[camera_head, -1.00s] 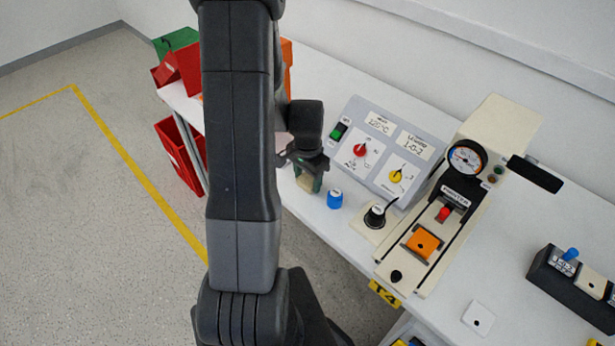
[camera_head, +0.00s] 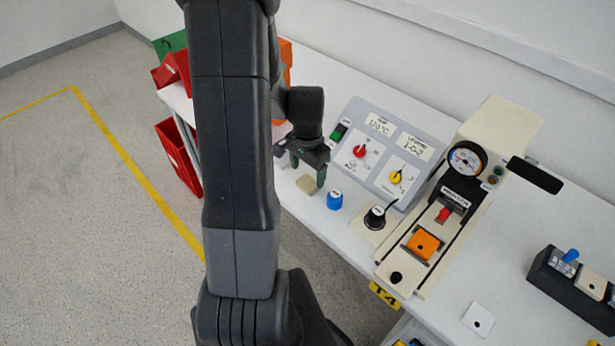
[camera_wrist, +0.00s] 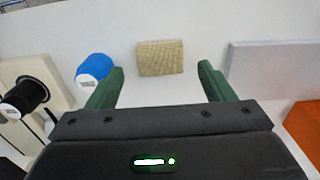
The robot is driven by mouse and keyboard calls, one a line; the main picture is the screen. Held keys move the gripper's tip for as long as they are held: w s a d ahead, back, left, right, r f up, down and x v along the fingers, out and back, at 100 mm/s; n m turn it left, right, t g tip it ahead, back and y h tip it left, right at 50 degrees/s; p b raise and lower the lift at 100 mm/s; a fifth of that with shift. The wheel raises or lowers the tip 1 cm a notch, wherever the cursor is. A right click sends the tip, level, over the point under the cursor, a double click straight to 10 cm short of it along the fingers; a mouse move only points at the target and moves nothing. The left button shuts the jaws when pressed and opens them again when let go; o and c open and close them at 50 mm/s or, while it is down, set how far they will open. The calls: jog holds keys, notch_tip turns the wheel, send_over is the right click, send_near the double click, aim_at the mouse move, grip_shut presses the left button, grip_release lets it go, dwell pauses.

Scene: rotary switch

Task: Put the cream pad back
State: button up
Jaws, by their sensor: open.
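The cream pad (camera_head: 307,185), a small tan block with a rough woven look, lies on the white table left of the blue knob. In the wrist view the pad (camera_wrist: 160,58) shows whole, beyond and between the spread fingertips, touching neither finger. My gripper (camera_head: 307,172) is open and empty, with its green fingers pointing down just above the pad. The wrist view also shows both fingers of my gripper (camera_wrist: 161,70) wide apart.
A blue knob (camera_head: 335,200) stands close right of the pad, beside a black knob (camera_head: 375,217) on a cream plate. The grey control panel (camera_head: 352,184) is behind. A cream press (camera_head: 455,225) with an orange block stands right. Red bins (camera_head: 178,155) are at left.

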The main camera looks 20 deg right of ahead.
aim_at(307, 182)
notch_tip(307, 182, up, 8)
jog(key=shift+r, duration=0.15)
dwell(0.4)
